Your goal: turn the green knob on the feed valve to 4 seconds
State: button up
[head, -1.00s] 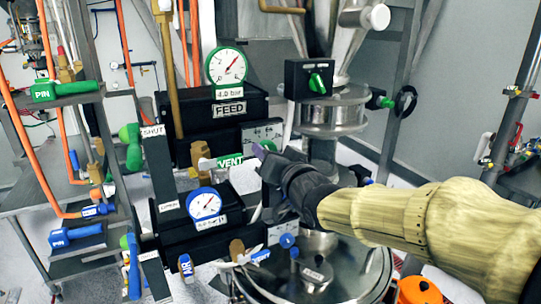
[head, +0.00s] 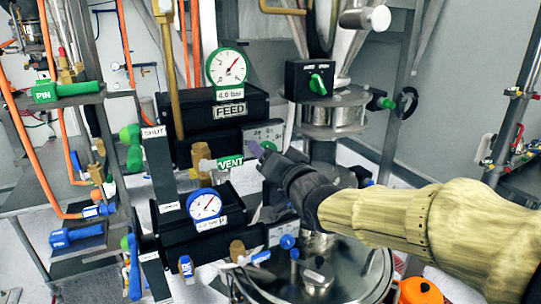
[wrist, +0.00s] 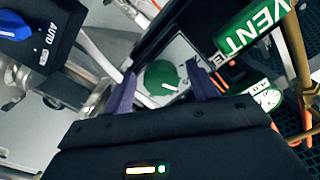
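The green knob (wrist: 160,78) is a round cap with a white pointer mark, in front of a pale dial plate (wrist: 180,52). In the wrist view it sits between the two purple fingers of my gripper (wrist: 163,86), with visible gaps on both sides. My gripper is open; I cannot tell how deep the fingers reach around the knob. In the head view the dial plate (head: 262,132) is on the right of the black FEED box (head: 200,108). My gripper (head: 257,152) is just below the plate, and the knob is mostly hidden there. The dial numbers are unreadable.
A green VENT handle (head: 230,161) lies close left of my fingers. A blue-ringed gauge (head: 204,204) is below it. A black box with a green selector (head: 316,82) is above right. The wrist view shows a blue AUTO selector (wrist: 14,50) at left.

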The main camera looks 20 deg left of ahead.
jog(key=b+v, duration=0.2)
jog(key=v, duration=1.5)
jog(key=shift+d+b, duration=0.2)
jog(key=shift+b, duration=0.1)
jog(key=w+d+f+m+h+b, duration=0.1)
jog(key=w+d+f+h, duration=0.25)
jog(key=d+f, duration=0.3)
jog(key=w+d+f+m+h, duration=0.2)
jog(key=d+f+h, duration=0.25)
jog(key=f, duration=0.25)
jog(key=w+d+f+m+h+b, duration=0.1)
jog(key=w+d+f+h, duration=0.15)
jog(key=d+f, duration=0.35)
jog(key=s+d+f+g+h, duration=0.1)
jog(key=s+d+f+g, duration=0.3)
jog(key=f, duration=0.4)
jog(key=s+d+f+g+h+b, duration=0.1)
jog(key=s+d+f+g+h, duration=0.1)
jog(key=s+d+f+g, duration=0.2)
jog(key=s+d+f, duration=0.2)
jog(key=s+f, duration=0.1)
jog(key=f, duration=0.1)
jog(key=shift+d+n+g, duration=0.2)
jog(key=shift+n+g, duration=0.1)
jog(key=shift+g, duration=0.1)
